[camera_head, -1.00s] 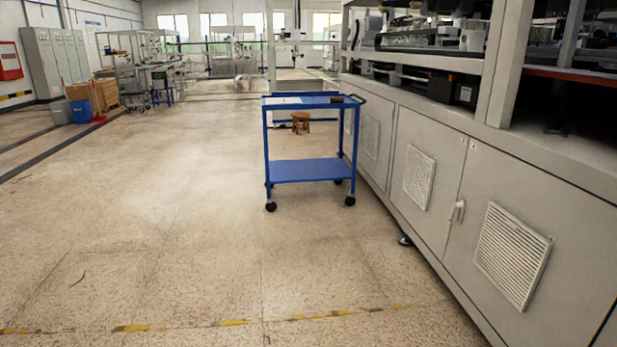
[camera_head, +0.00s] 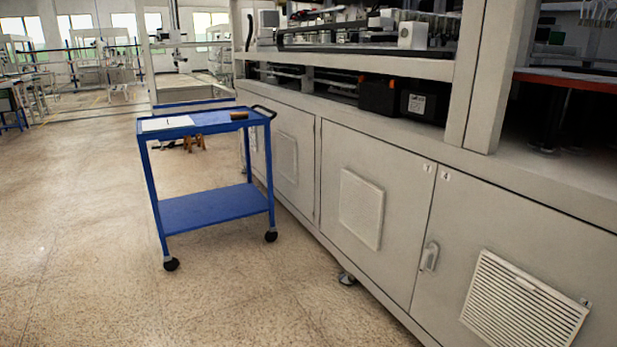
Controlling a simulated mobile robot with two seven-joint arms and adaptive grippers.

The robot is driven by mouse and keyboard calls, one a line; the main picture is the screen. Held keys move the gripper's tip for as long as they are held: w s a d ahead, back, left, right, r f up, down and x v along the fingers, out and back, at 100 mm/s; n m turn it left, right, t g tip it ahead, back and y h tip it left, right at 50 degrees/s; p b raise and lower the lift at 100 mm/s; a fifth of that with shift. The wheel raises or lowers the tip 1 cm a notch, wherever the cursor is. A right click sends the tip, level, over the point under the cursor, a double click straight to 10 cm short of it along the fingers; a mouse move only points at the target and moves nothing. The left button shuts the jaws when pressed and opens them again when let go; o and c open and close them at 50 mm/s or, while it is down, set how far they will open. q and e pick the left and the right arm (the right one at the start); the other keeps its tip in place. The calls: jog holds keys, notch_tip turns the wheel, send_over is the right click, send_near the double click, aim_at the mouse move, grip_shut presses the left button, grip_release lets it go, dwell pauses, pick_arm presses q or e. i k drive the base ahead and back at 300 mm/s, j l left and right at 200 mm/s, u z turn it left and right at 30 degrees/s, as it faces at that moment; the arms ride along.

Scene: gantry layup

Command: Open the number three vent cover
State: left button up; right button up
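Several vent covers are set in the grey cabinet doors along the right. The nearest vent cover (camera_head: 523,306) is a white louvred panel at the lower right, closed against its door, with a small tab at its right edge. A second vent cover (camera_head: 361,209), with a finer face, is on the door to its left. A third vent cover (camera_head: 288,157) is on a door farther back, partly behind the cart's line. I cannot read which one is number three. Neither of my grippers is in view.
A blue two-shelf cart (camera_head: 213,207) on casters stands close to the cabinet at left of centre, with a white sheet and a brown object on top. A door handle (camera_head: 429,257) sticks out beside the nearest vent. The floor at lower left is clear.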

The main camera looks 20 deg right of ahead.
aim_at(362, 203)
jog(key=i+j+z, duration=0.1)
jog(key=i+z, duration=0.25)
jog(key=i+j+z, duration=0.2)
jog(key=i+z, duration=0.15)
jog(key=i+j+z, duration=0.3)
jog(key=i, duration=0.15)
jog(key=i+j+z, duration=0.3)
jog(key=z, duration=0.2)
jog(key=i+j+z, duration=0.25)
jog(key=j+z, duration=0.25)
